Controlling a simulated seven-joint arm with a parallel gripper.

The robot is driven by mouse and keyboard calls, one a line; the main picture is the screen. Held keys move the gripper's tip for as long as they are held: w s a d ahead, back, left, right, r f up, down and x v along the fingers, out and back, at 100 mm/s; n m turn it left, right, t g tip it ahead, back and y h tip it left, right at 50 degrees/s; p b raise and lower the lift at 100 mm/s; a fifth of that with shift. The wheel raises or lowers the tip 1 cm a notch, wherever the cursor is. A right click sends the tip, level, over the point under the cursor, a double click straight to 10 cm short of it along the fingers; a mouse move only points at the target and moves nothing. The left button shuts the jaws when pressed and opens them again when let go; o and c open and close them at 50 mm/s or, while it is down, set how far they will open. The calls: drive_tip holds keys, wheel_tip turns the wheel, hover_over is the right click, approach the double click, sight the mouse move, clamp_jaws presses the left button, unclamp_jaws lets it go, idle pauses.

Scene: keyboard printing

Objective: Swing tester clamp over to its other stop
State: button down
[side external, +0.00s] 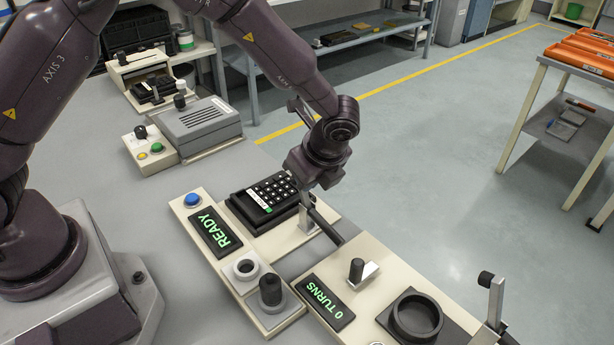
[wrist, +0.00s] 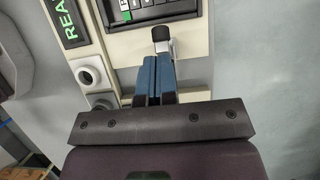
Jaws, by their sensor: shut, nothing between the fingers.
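The tester (side external: 245,215) is a beige base with a green READY display (side external: 215,233) and a blue button (side external: 192,200). A black keypad (side external: 268,200) sits on it. The clamp's metal bracket (side external: 307,222) stands at the keypad's right edge; in the wrist view its black-tipped metal part (wrist: 162,40) is beside the keypad (wrist: 150,12). My gripper (wrist: 157,62) is shut and empty, with its blue fingertips close to the clamp. Contact cannot be told. In the side view my wrist partly hides the clamp and the fingers.
A round white socket (side external: 246,268) and a dark knob (side external: 271,290) are at the tester's near end. A second station with a 0 TURNS display (side external: 325,302), a black ring (side external: 415,316) and an upright lever (side external: 490,290) is at the lower right. A grey box (side external: 200,125) stands behind.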

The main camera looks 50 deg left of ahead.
drive_tip(key=shift+a+h, duration=0.5)
drive_tip(key=shift+h, duration=0.2)
drive_tip(key=shift+a+f+h, duration=0.1)
drive_tip(key=shift+a+h, duration=0.75)
drive_tip(key=shift+h, duration=0.15)
drive_tip(key=a+h, duration=0.1)
drive_tip(key=h, duration=0.1)
drive_tip(key=a+f+h, duration=0.1)
drive_tip(key=h, duration=0.1)
drive_tip(key=a+f+h, duration=0.1)
drive_tip(key=h, duration=0.1)
drive_tip(key=shift+a+f, duration=0.15)
drive_tip(key=shift+a, duration=0.15)
drive_tip(key=h, duration=0.1)
drive_tip(key=a+f+h, duration=0.1)
drive_tip(key=h, duration=0.1)
drive_tip(key=shift+f, duration=0.25)
drive_tip(key=shift+a+f, duration=0.25)
drive_tip(key=shift+f, duration=0.3)
